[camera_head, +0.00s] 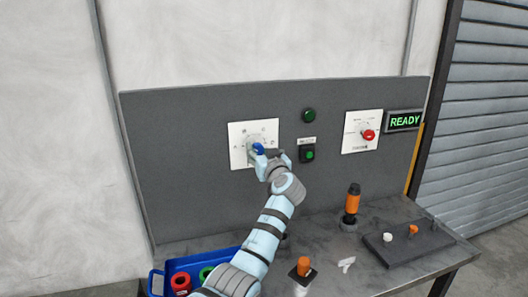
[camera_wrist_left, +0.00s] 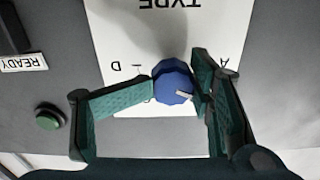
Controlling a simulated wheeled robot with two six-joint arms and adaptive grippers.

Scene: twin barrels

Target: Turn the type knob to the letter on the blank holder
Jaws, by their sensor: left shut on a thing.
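The type knob (camera_head: 258,148) is blue and sits on a white dial plate (camera_head: 239,133) on the dark panel. In the left wrist view the knob (camera_wrist_left: 172,80) is faceted, with a white pointer mark toward its lower right. The plate (camera_wrist_left: 150,30) shows TYPE upside down and the letters D and A; other letters are covered. My left gripper (camera_wrist_left: 175,84) is shut on the knob, one finger on each side. The left gripper (camera_head: 265,158) hides part of the dial in the head view. No blank holder's letter is readable. My right gripper is not in view.
A second plate with a red knob (camera_head: 368,135) and a READY sign (camera_head: 405,121) are at right.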

